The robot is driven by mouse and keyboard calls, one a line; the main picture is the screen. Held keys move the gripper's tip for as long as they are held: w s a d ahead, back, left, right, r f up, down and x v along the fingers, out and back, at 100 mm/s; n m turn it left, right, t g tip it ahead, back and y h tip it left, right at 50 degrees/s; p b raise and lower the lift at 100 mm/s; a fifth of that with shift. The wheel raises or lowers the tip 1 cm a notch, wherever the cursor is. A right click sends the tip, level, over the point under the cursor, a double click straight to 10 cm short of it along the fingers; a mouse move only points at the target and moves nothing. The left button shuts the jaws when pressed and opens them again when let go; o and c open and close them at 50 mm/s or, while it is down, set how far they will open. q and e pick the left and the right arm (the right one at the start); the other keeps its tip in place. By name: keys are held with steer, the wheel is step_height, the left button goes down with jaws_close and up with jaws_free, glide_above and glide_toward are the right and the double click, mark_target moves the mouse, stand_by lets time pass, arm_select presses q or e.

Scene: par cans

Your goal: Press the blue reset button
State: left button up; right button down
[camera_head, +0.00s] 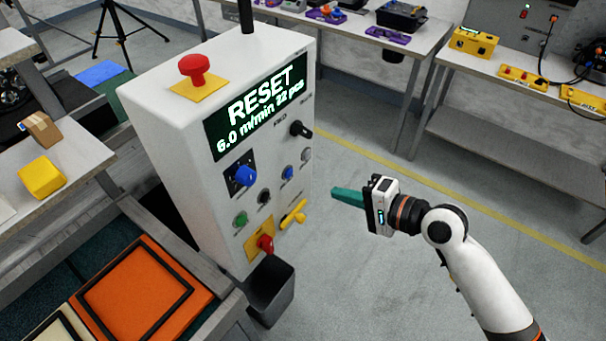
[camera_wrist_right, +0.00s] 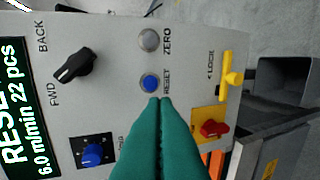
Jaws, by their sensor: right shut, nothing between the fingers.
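The blue reset button (camera_wrist_right: 151,83) is a small round button labelled RESET in the right wrist view. It also shows on the front panel of the white control box (camera_head: 165,125) in the head view (camera_head: 288,172). My right gripper (camera_head: 335,192) has teal fingers pressed together, with nothing between them. It is to the right of the panel, pointing at it, with a visible gap in the head view. In the right wrist view the fingertips (camera_wrist_right: 161,100) appear just below the button; contact cannot be told there. My left gripper is not in view.
Near the button are a grey ZERO button (camera_wrist_right: 149,40), a black FWD/BACK switch (camera_wrist_right: 76,66), a blue knob (camera_wrist_right: 93,154), a yellow lock handle (camera_wrist_right: 231,78) and a red knob (camera_wrist_right: 213,129). The display (camera_head: 258,105) reads RESET, 6.0 m/min, 22 pcs. A dark bin (camera_head: 270,290) hangs below.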

mark_target(290, 175)
steer(key=p+x, duration=0.1)
steer(key=x, duration=0.2)
steer(key=p+x, duration=0.1)
steer(key=x, duration=0.3)
steer(key=r+x, duration=0.1)
steer(key=x, duration=0.2)
steer(key=shift+w+a+p, duration=0.2)
steer(key=shift+a+p, duration=0.15)
steer(key=shift+p, duration=0.05)
